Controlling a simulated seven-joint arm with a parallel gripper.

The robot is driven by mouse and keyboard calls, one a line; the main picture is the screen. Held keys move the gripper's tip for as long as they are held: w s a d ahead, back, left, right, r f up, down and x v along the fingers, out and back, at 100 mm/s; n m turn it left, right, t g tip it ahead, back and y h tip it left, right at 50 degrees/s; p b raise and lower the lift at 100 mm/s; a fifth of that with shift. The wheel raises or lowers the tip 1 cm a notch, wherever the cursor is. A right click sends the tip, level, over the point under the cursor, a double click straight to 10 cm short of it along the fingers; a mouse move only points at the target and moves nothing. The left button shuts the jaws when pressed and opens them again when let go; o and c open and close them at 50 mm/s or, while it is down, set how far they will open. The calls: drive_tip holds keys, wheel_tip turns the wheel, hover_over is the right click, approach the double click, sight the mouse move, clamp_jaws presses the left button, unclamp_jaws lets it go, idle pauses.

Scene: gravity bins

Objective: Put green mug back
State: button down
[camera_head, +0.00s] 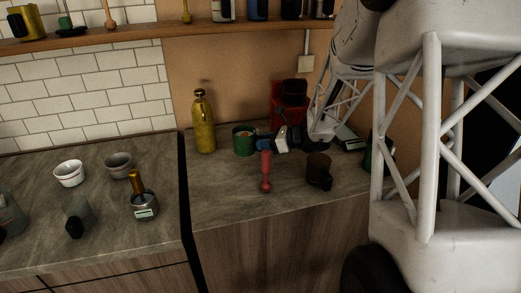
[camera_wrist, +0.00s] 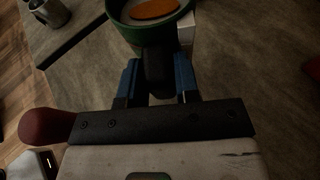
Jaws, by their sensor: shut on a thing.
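The green mug (camera_head: 242,146) is at the back of the right counter in the head view, just right of the gold bottle. In the wrist view, the green mug (camera_wrist: 133,30) shows its rim at the top, pale inside with an orange oval patch. My gripper (camera_head: 264,145) is at the mug's right side. In the wrist view, the blue fingertips of my gripper (camera_wrist: 158,80) are shut on the mug's dark handle. The mug looks upright. I cannot tell whether its base touches the counter.
A red rounded tool (camera_head: 265,172) stands close in front of my gripper. A dark brown mug (camera_head: 318,170) is to the right. The gold bottle (camera_head: 204,125) and a red machine (camera_head: 280,100) stand behind. A wooden shelf (camera_head: 130,37) with several items runs above.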

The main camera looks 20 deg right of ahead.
drive_tip(key=s+d+r+m+t+h, duration=0.2)
drive_tip(key=s+r+m+t+h, duration=0.3)
drive_tip(key=r, duration=0.6)
drive_tip(key=s+a+n+g+y, duration=0.5)
drive_tip(key=s+a, duration=0.1)
drive_tip(key=s, duration=0.2)
drive_tip(key=a+f+n+g, duration=0.1)
drive_tip(key=a+f, duration=0.7)
drive_tip(key=f, duration=0.3)
drive_tip(key=shift+s+y, duration=0.2)
drive_tip(key=shift+y, duration=0.1)
idle(0.4)
drive_tip(key=shift+f, duration=3.05)
drive_tip(key=shift+f, duration=0.55)
